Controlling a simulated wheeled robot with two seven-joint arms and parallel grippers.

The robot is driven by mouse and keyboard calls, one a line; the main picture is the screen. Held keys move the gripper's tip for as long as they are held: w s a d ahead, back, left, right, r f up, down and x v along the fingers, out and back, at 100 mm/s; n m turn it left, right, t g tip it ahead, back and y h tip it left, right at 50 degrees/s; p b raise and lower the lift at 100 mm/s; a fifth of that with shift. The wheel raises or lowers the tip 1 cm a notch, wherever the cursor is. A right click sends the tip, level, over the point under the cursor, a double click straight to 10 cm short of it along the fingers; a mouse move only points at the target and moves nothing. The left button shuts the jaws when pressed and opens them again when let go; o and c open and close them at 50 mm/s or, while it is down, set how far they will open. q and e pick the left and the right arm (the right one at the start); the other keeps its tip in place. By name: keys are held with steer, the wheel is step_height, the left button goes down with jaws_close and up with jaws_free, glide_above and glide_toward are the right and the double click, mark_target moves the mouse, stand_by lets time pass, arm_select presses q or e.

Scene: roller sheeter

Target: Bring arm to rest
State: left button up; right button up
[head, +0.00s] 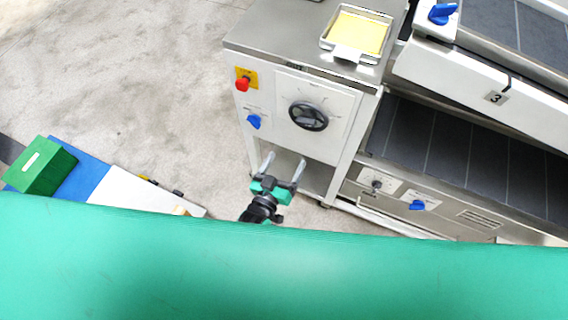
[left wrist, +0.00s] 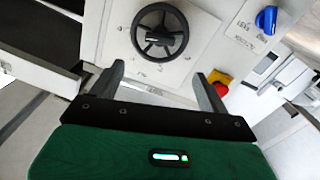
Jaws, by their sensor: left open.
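My left gripper (head: 282,168) is in the middle of the head view, in front of the sheeter's control cabinet and below its black handwheel (head: 308,116). Its two fingers are apart with nothing between them. In the left wrist view the open fingers of the left gripper (left wrist: 160,82) point toward the cabinet front, with the handwheel (left wrist: 159,33) beyond them. The gripper appears apart from the handwheel. My right gripper is not in view.
The cabinet front carries a red emergency button (head: 243,84) and a blue knob (head: 254,121). A metal tray (head: 352,56) with a yellow sheet sits on top. Dark conveyor belts (head: 460,150) lie right. A green box (head: 40,166) is at left. Grey floor (head: 120,90) is open on the left.

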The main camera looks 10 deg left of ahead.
arm_select(q)
steer(key=s+a+f+m+g+y, duration=0.1)
steer(key=s+a+f+g, duration=0.3)
steer(key=f, duration=0.7)
steer(key=s+a+f+g+y, duration=0.1)
steer(key=s+a+f+g, duration=0.1)
steer(key=s+f, duration=0.6)
steer(key=s+a+f+m+g+y, duration=0.1)
steer(key=s+a+f+g, duration=0.2)
steer(key=f, duration=1)
steer(key=s+a+f+g+y, duration=0.1)
steer(key=s+a+f+g, duration=0.1)
steer(key=s+a+f, duration=0.2)
steer(key=s+a+f+g, duration=0.2)
steer(key=s+a+f, duration=0.2)
steer(key=s, duration=0.7)
steer(key=s+a+f+g+y, duration=0.1)
steer(key=s+a+f+g, duration=0.2)
steer(key=s+a+f, duration=0.2)
steer(key=s, duration=0.3)
steer(key=shift+s+y, duration=0.25)
steer(key=shift+y, duration=0.05)
steer(key=shift+w+f, duration=0.1)
steer(key=shift+c, duration=0.2)
